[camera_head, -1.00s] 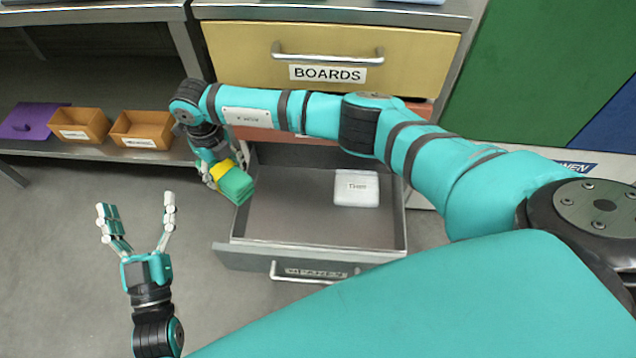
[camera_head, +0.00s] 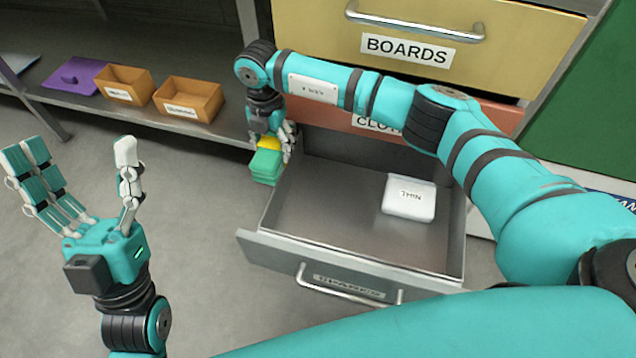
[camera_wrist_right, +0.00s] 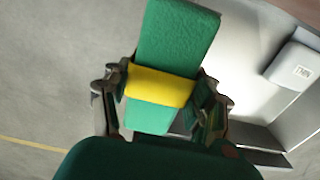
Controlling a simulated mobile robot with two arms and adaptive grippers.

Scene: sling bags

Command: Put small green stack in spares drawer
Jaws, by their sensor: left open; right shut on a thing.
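The small green stack (camera_head: 266,167) with a yellow band is held in my right gripper (camera_head: 272,143), at the left edge of the open drawer. In the right wrist view the stack (camera_wrist_right: 176,40) sits between the fingers, gripped around its yellow band (camera_wrist_right: 158,86). The open grey drawer (camera_head: 350,265) has a front label that is hard to read. A white block marked THIN (camera_head: 408,197) lies inside it at the right. My left gripper (camera_head: 95,170) is open and empty over the floor at the left.
Above the open drawer are an orange drawer (camera_head: 365,122), partly hidden by my right arm, and a yellow BOARDS drawer (camera_head: 420,50). Two orange bins (camera_head: 190,98) and a purple item (camera_head: 75,77) sit on the shelf at left. The drawer's left and middle floor is bare.

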